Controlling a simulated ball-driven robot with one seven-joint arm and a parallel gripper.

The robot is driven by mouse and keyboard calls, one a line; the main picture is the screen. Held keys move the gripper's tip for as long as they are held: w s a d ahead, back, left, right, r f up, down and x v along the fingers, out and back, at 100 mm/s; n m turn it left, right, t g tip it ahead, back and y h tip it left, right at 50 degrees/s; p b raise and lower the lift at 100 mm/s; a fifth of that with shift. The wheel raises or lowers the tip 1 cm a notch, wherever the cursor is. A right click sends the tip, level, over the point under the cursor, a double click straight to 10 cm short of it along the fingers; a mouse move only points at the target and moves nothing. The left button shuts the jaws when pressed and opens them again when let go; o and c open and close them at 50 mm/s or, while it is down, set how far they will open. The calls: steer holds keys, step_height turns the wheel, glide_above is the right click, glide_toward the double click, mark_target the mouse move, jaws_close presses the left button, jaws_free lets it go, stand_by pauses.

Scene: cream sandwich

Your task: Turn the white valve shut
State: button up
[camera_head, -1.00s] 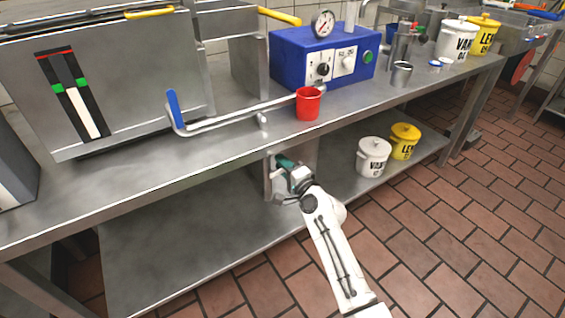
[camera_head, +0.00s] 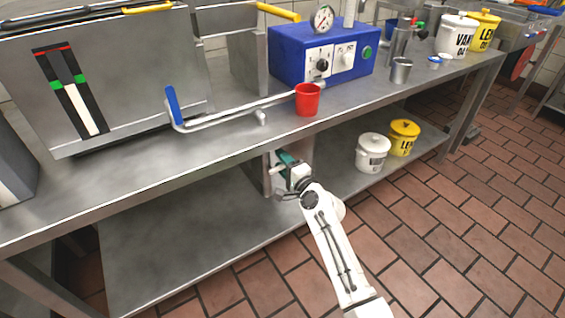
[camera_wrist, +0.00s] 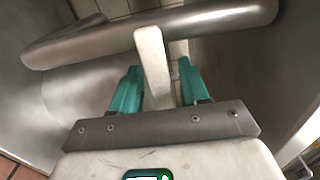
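The white valve shows in the wrist view as a flat white lever (camera_wrist: 152,62) standing in front of a metal pipe (camera_wrist: 215,22). My gripper (camera_wrist: 158,82) has its two teal fingers on either side of the lever. The fingers are apart, with a narrow gap on the right; I cannot tell whether the left finger touches the lever. In the head view my gripper (camera_head: 284,163) is below the table edge, over the lower shelf, and a small white end of the lever (camera_head: 275,171) shows at its left.
The steel table (camera_head: 215,150) lies above my gripper, with a red cup (camera_head: 307,100) and a blue control box (camera_head: 290,62) on it. White (camera_head: 372,152) and yellow (camera_head: 404,138) lidded pots stand on the lower shelf to the right. The tiled floor is open.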

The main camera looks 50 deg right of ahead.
steer(key=p+v, duration=0.1)
steer(key=v, duration=0.9)
steer(key=shift+s, duration=0.4)
steer(key=shift+a, duration=0.1)
steer(key=s+a+f+n+g+y, duration=0.3)
steer(key=a+f+n+g+y, duration=0.1)
steer(key=a+n, duration=0.35)
steer(key=s+a+f+n+g+y, duration=0.35)
steer(key=a+n, duration=0.25)
steer(key=a, duration=0.3)
steer(key=s+a+f+n+g+h, duration=0.1)
steer(key=s+a+n+g+h, duration=0.15)
steer(key=s+n+g, duration=1.1)
steer(key=s+r+m+t+p, duration=0.2)
steer(key=r+m+p, duration=0.1)
steer(key=r+p, duration=0.9)
steer(key=s+r+m+t+p, duration=0.2)
steer(key=r+m+p, duration=0.1)
steer(key=r+p, duration=0.9)
steer(key=shift+t, duration=0.3)
